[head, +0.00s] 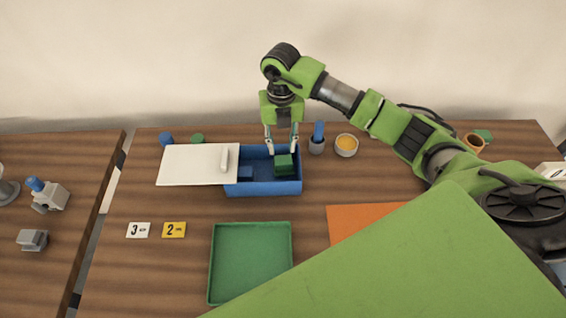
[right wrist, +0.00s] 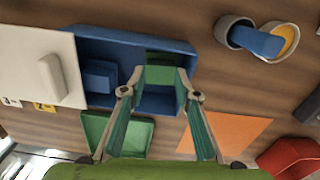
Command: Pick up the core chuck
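I cannot tell for sure which object is the core chuck. A green block (head: 283,163) stands inside the blue box (head: 264,189), toward its right end. It also shows in the right wrist view (right wrist: 162,72). My right gripper (head: 281,148) points down into the box, fingers spread, its tips close to the green block. In the right wrist view the open fingers (right wrist: 161,94) appear on either side of the block's near edge; contact is not clear. A smaller blue block (head: 245,173) lies farther left in the box. My left gripper is not in view.
A white lid (head: 188,165) with a handle covers the box's left part. Cups (head: 346,146) stand behind right. A green tray (head: 250,262), an orange sheet (head: 354,222) and number cards (head: 174,230) lie in front. Grey parts (head: 32,240) sit on the left table.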

